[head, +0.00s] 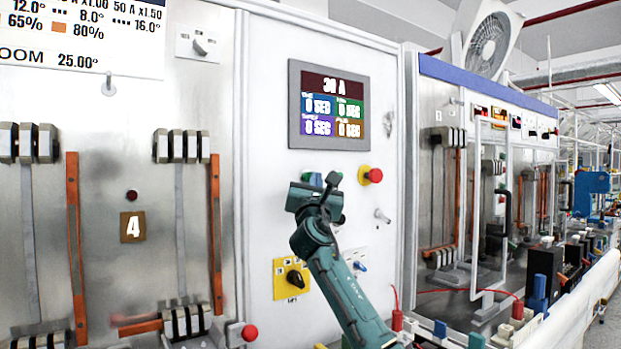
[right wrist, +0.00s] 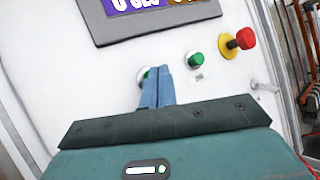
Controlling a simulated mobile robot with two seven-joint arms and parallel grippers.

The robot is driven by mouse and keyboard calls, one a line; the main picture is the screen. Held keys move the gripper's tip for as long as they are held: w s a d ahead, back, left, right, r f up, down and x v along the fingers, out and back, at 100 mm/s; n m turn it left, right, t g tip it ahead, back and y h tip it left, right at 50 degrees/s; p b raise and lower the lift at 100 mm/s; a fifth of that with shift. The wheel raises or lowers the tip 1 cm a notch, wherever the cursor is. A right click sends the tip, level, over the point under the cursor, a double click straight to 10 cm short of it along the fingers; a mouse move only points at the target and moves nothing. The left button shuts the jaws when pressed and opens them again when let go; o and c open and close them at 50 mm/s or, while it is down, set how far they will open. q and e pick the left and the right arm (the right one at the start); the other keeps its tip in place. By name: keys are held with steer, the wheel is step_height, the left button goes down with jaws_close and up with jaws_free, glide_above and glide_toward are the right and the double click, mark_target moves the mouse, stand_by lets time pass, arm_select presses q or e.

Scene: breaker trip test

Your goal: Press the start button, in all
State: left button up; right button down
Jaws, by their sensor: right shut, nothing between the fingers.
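My right gripper (head: 322,192) is in front of the white control panel, below the display. In the right wrist view its blue fingers (right wrist: 157,85) are shut with nothing between them and point at the panel. A green button (right wrist: 144,76) sits right at the fingertips and is partly hidden by them. I cannot tell whether they touch it. A second green button (right wrist: 196,60) is uncovered to their right. I can read no label that says which is the start button. My left gripper is not in view.
A red emergency button on a yellow base (head: 371,175) is right of my gripper; it also shows in the right wrist view (right wrist: 244,39). The display (head: 330,108) is above. A black rotary switch on a yellow plate (head: 292,279) is below. A door handle (head: 382,215) sticks out.

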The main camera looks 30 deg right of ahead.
steer(key=shift+w, duration=0.45)
stand_by(0.4)
steer(key=shift+s, duration=0.1)
steer(key=shift+s+p, duration=0.55)
steer(key=shift+s, duration=0.25)
steer(key=s, duration=0.1)
steer(key=s+p, duration=0.1)
steer(key=s, duration=0.3)
steer(key=shift+d+p, duration=0.25)
steer(key=shift+p, duration=0.15)
stand_by(0.7)
